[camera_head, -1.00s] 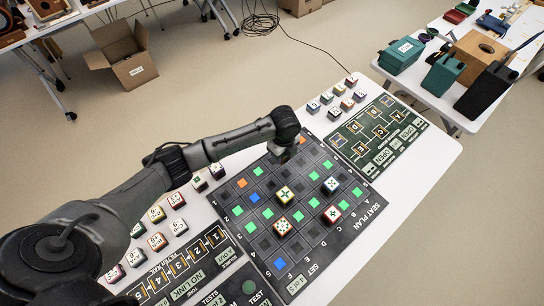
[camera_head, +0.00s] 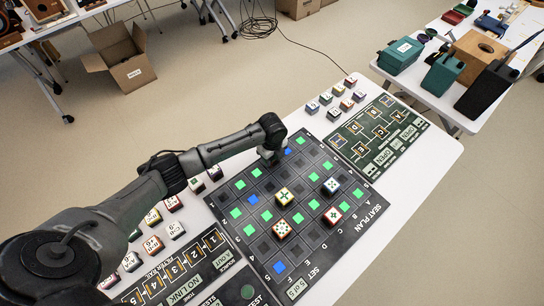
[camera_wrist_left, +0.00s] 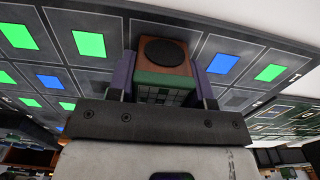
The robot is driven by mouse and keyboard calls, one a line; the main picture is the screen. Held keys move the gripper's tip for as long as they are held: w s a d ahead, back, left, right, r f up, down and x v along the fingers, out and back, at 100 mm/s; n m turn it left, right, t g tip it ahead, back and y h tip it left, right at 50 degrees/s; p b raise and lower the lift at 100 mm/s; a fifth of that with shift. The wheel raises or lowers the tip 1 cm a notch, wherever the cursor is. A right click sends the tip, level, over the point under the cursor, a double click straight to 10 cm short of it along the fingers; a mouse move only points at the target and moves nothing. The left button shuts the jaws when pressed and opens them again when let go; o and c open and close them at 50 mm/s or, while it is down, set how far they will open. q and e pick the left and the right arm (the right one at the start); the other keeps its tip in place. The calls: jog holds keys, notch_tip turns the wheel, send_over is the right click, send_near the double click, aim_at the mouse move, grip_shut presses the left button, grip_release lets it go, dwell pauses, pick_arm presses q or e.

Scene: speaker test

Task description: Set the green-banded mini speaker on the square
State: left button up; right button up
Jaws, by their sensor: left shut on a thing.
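My left gripper (camera_head: 268,160) is over the far-left edge of the dark seat plan board (camera_head: 262,246). In the left wrist view its fingers are shut on the sides of the green-banded mini speaker (camera_wrist_left: 163,53), which has a brown face with a dark round cone and a green band below. In the head view the speaker is mostly hidden by the gripper. I cannot tell whether it touches the board. The board has lit green squares and blue squares, one near the gripper (camera_head: 287,152). My right gripper is not in view.
More stand in a row at the far edge (camera_head: 338,100) and on the left side (camera_head: 152,244). A green panel (camera_head: 378,133) lies on the right. Another table (camera_head: 480,110) holds boxes.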

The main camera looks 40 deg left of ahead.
pick_arm(q)
jog(key=o, duration=1)
jog(key=shift+c, duration=0.2)
notch_tip(320, 180, up, 11)
jog(key=shift+f+p, duration=0.2)
jog(key=shift+p, duration=1.05)
jog(key=shift+r, duration=0.8)
